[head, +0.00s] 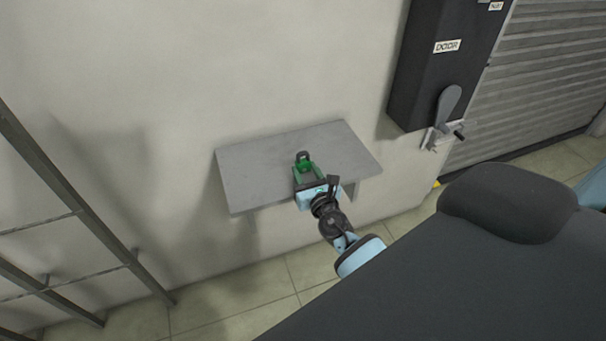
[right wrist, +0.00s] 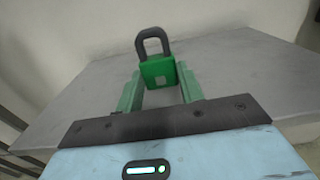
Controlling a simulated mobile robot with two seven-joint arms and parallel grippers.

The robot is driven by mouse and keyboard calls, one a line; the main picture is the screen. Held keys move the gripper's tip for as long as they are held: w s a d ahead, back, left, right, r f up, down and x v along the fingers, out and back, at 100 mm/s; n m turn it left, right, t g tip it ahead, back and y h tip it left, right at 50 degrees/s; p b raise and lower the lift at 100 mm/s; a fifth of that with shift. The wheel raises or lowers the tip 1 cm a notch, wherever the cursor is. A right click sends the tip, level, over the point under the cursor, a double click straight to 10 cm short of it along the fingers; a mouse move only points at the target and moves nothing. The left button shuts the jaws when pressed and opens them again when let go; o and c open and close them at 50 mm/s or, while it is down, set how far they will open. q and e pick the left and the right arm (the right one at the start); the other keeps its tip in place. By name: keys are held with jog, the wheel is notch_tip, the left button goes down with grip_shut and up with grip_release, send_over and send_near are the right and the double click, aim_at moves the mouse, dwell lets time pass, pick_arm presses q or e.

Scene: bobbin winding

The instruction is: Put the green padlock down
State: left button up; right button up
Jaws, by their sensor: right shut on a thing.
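The green padlock (head: 304,162) has a green body and a dark shackle pointing up and away. It also shows in the right wrist view (right wrist: 158,71), between the green fingers at their tips. My right gripper (head: 306,170) is shut on the padlock, over the grey wall shelf (head: 245,177). The shelf also fills much of the right wrist view (right wrist: 250,68). I cannot tell whether the padlock touches the shelf top. My left gripper is not in view.
The shelf is bare on both sides of the padlock. A dark box labelled DOOR (head: 425,75) with a crank handle (head: 447,105) is on the wall to the right, beside a roller shutter (head: 540,85). A metal rack (head: 70,215) stands at the left.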

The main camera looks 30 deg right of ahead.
jog(key=shift+f, duration=0.5)
jog(key=o, duration=1.1)
jog(key=shift+r, duration=0.1)
jog(key=shift+r, duration=0.1)
jog(key=shift+s+r, duration=0.1)
jog(key=shift+r, duration=0.05)
jog(key=v, duration=1.1)
jog(key=shift+s+a, duration=0.2)
jog(key=shift+s, duration=0.2)
